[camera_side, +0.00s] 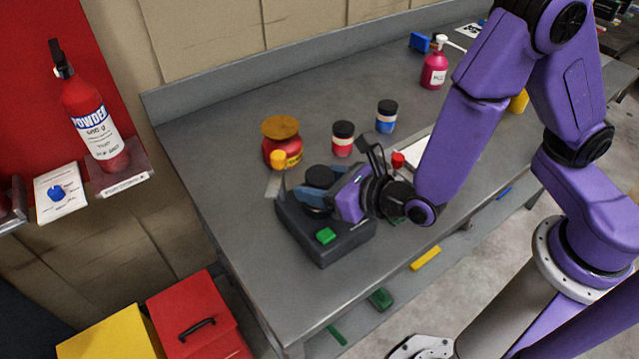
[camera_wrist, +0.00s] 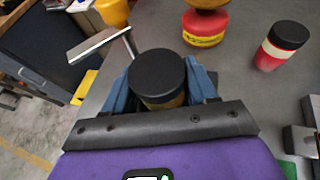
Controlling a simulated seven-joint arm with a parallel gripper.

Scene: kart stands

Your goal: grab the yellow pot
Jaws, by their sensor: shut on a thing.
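The yellow pot (camera_wrist: 162,79) has a black lid and shows a strip of yellowish body in the wrist view. My gripper (camera_wrist: 160,85) is shut on it, with a blue finger on each side. In the side view the pot's black lid (camera_side: 319,175) shows at the end of my gripper (camera_side: 318,195), above the dark box. The pot's lower part is hidden there, so I cannot tell whether it touches the box.
The dark box (camera_side: 330,240) has a green button. A red can (camera_side: 281,152), a red pot (camera_side: 343,139) and a blue pot (camera_side: 386,117) stand behind on the grey bench (camera_side: 225,170). A pink pump bottle (camera_side: 433,71) stands farther back.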

